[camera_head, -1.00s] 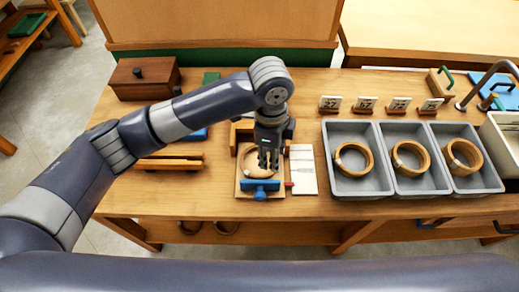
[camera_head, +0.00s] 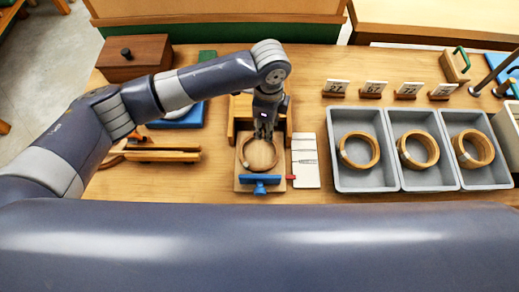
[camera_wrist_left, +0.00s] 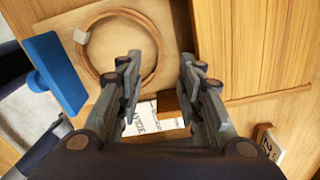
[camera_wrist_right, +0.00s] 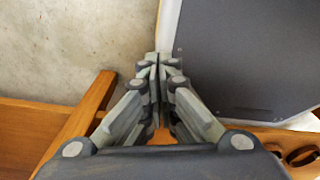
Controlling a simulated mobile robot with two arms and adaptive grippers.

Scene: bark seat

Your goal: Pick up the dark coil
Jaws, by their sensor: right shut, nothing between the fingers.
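A thin brown coil (camera_head: 244,152) lies on a wooden board with a blue clamp (camera_head: 260,180); the left wrist view shows this coil (camera_wrist_left: 157,62) with a pale tag. My left gripper (camera_head: 264,136) is over the coil's far part, and the left wrist view shows its fingers (camera_wrist_left: 160,60) apart and empty, beside the coil. My right gripper (camera_wrist_right: 160,60) is shut and empty, above a floor and a dark grey panel. Dark rings (camera_wrist_right: 300,157) show partly at that view's lower right. Which coil is the dark one is hard to tell.
Three grey trays (camera_head: 366,184) hold tan coils, with number cards (camera_head: 337,87) behind them. A brown box (camera_head: 133,57), a wooden rack (camera_head: 160,155) and a white card (camera_head: 305,160) are on the bench. My right arm covers the lower head view.

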